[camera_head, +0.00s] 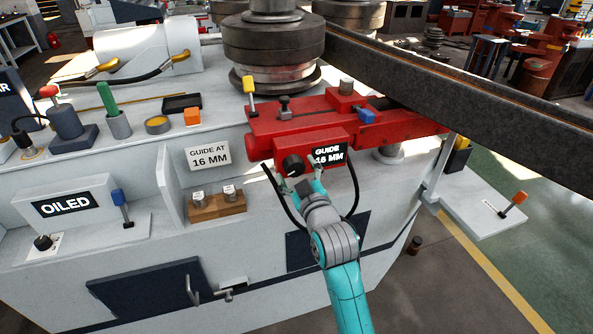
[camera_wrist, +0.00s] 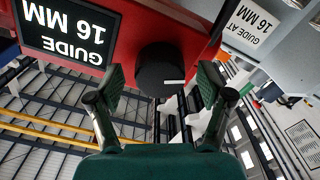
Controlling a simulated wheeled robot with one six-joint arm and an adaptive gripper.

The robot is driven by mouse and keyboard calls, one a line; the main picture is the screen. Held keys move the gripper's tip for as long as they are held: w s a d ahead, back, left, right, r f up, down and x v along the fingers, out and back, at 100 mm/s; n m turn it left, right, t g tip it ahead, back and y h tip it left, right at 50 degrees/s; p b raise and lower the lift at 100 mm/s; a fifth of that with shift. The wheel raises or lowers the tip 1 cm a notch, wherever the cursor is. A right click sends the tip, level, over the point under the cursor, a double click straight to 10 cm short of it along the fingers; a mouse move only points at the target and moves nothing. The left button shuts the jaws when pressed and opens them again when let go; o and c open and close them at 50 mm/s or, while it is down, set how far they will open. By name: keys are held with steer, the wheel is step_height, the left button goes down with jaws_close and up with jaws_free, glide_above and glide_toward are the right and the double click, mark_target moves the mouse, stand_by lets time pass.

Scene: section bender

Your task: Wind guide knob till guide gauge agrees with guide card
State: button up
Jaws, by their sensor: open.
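The guide knob (camera_head: 293,165) is a black round knob on the front of the red guide block (camera_head: 262,150). In the wrist view the knob (camera_wrist: 160,70) shows a white mark pointing to the right. The guide gauge (camera_head: 328,154) is a black display beside the knob and reads "GUIDE 16 MM"; it shows upside down in the wrist view (camera_wrist: 68,30). The white guide card (camera_head: 208,156) reads "GUIDE AT 16 MM", the same number. My gripper (camera_head: 297,184) is open just in front of the knob, its fingers on either side and apart from it in the wrist view (camera_wrist: 160,85).
A wooden block (camera_head: 217,207) with small metal pieces sits on a lower ledge. An "OILED" panel (camera_head: 66,204) with a small black knob is at left. A long steel beam (camera_head: 450,85) passes at upper right. Black cables hang on both sides of my gripper.

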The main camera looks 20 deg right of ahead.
steer(key=s, duration=1.1)
steer(key=shift+s, duration=0.35)
steer(key=s+f+m+g, duration=0.2)
steer(key=s+f, duration=1.3)
steer(key=s, duration=0.4)
steer(key=s+f+m+g, duration=0.1)
steer(key=s+m, duration=0.2)
steer(key=s, duration=1.9)
steer(key=shift+s, duration=0.15)
steer(key=shift+f, duration=0.1)
